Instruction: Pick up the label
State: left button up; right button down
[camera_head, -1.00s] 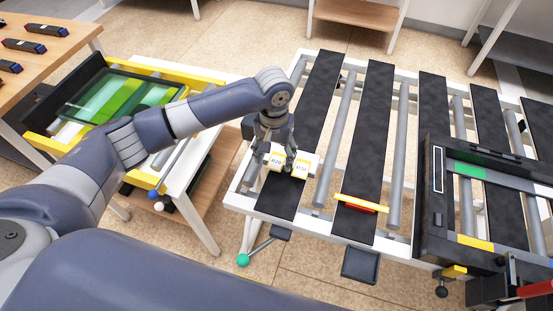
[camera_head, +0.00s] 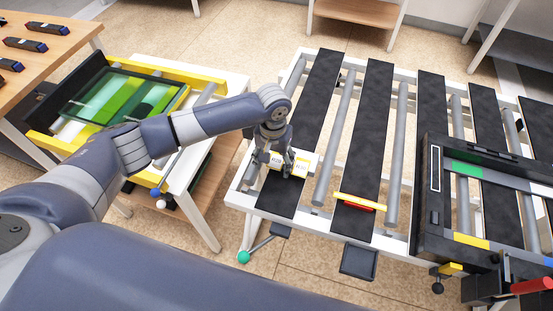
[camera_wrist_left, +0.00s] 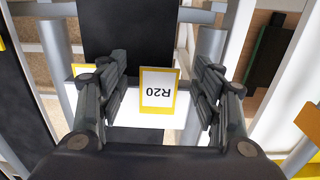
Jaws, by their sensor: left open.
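A white label card with a yellow border, printed "R20" (camera_wrist_left: 158,92), stands at a white block (camera_wrist_left: 140,118) and reads upside down in the left wrist view. My left gripper (camera_head: 275,164) is open, with one finger on each side of the R20 label and a gap on both sides. It also shows in the left wrist view (camera_wrist_left: 160,75). A second yellow-edged label (camera_head: 303,167) is on the same white block, just right of the gripper in the head view. The gripper partly hides the R20 label there. My right gripper is not in view.
The block rests on a black slat (camera_head: 275,202) of a white-framed roller table (camera_head: 240,200). A yellow and red bar (camera_head: 358,202) lies on another slat. A black device (camera_head: 425,200) stands right. A green glazed frame (camera_head: 125,92) lies in a yellow-edged fixture at left.

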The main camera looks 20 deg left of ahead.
pick_arm(q)
jog(key=shift+f, duration=0.1)
dwell(0.3)
jog(key=shift+s, duration=0.1)
jog(key=c, duration=0.7)
jog(key=shift+c, duration=0.2)
